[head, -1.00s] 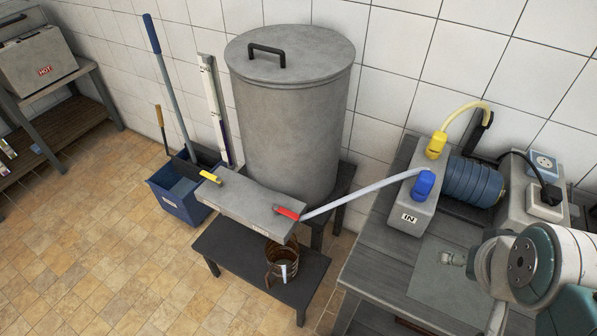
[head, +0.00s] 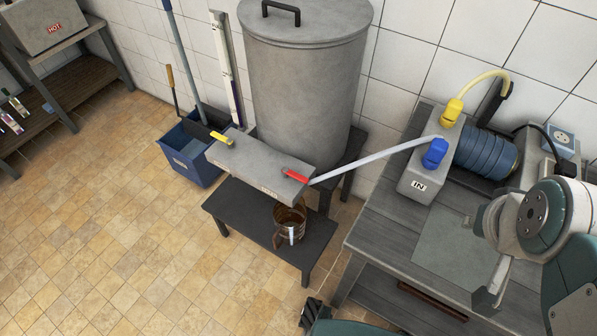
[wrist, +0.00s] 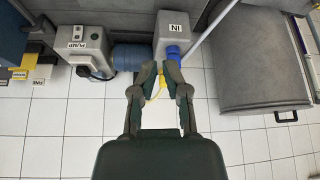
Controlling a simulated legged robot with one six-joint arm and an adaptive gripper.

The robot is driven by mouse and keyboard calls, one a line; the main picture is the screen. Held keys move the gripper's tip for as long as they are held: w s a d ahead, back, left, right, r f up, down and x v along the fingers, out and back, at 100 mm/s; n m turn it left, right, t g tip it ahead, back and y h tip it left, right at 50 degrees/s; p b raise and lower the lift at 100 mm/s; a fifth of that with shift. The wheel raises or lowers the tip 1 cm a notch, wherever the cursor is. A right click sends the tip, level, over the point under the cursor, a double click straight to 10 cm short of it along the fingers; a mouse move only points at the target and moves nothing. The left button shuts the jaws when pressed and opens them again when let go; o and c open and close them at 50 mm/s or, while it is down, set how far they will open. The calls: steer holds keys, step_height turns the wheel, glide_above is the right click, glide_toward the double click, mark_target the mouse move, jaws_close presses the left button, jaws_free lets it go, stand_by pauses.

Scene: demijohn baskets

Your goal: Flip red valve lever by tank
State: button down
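The red valve lever (head: 296,174) lies at the right end of the grey block (head: 262,168) in front of the tall grey tank (head: 303,80). A yellow lever (head: 222,138) is at the block's left end. A pale hose runs from beside the red lever to the IN box. The wrist view is upside down and shows the tank (wrist: 262,80) at right; the red lever is not visible there. My gripper (wrist: 159,74) is open and empty, its fingers apart before the IN box. A dark, finger-like part of mine shows at the head view's bottom edge, away from the lever.
The IN box (head: 417,187), with blue and yellow connectors, stands on the grey table (head: 386,222) at right. A low dark stand (head: 250,212) holds a copper-coloured pot (head: 291,218) below the block. A blue bucket (head: 188,160) stands left. The tiled floor in front is clear.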

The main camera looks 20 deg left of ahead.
steer(key=w+a+f+m+g, duration=0.1)
steer(key=w+a+f, duration=0.2)
steer(key=w+a, duration=0.6)
steer(key=w+a+f+m, duration=0.1)
steer(key=w+a+f, duration=0.3)
steer(key=w, duration=0.9)
glide_above(295, 177)
steer(key=w+d, duration=0.2)
steer(key=w, duration=0.1)
step_height(295, 177, down, 23)
steer(key=shift+w+d+f+g+h, duration=0.15)
steer(key=shift+d+g+h, duration=0.1)
steer(key=shift+g+h, duration=0.15)
steer(key=x, duration=0.9)
steer(key=shift+w+f, duration=0.1)
steer(key=shift+f, duration=0.4)
steer(key=shift+s+a+r, duration=0.1)
steer(key=shift+s+a, duration=0.1)
steer(key=shift+s, duration=0.75)
steer(key=shift+s+a, duration=0.15)
steer(key=shift+s, duration=0.8)
